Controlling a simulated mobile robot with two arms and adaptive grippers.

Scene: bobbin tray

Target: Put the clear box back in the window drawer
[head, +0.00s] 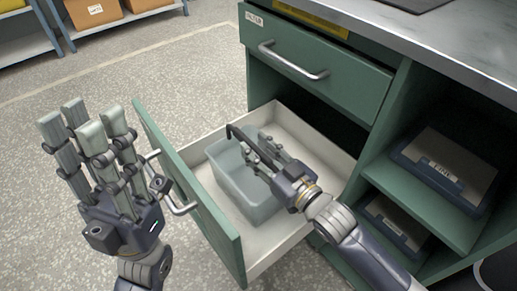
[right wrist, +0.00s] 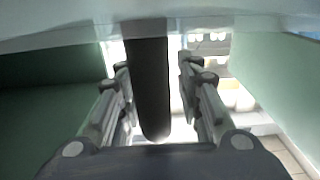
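The clear box (head: 222,168), a pale see-through tub with a dark arched handle (head: 238,136), is inside the open lower green drawer (head: 283,244). Whether it rests fully on the drawer floor I cannot tell. My right gripper (head: 262,152) reaches over the box from the right, at its handle. In the right wrist view the dark handle (right wrist: 149,85) lies between my two fingers, with a narrow gap on each side. My left gripper (head: 88,135) is open and empty, fingers up, left of the drawer front and its metal handle (head: 176,207).
A shut green drawer (head: 320,75) with a bar handle is above the open one. Grey labelled cases (head: 445,170) sit on shelves at the right. The worktop (head: 440,35) is above. Orange bins (head: 92,12) stand far back left. Floor left of the drawer is clear.

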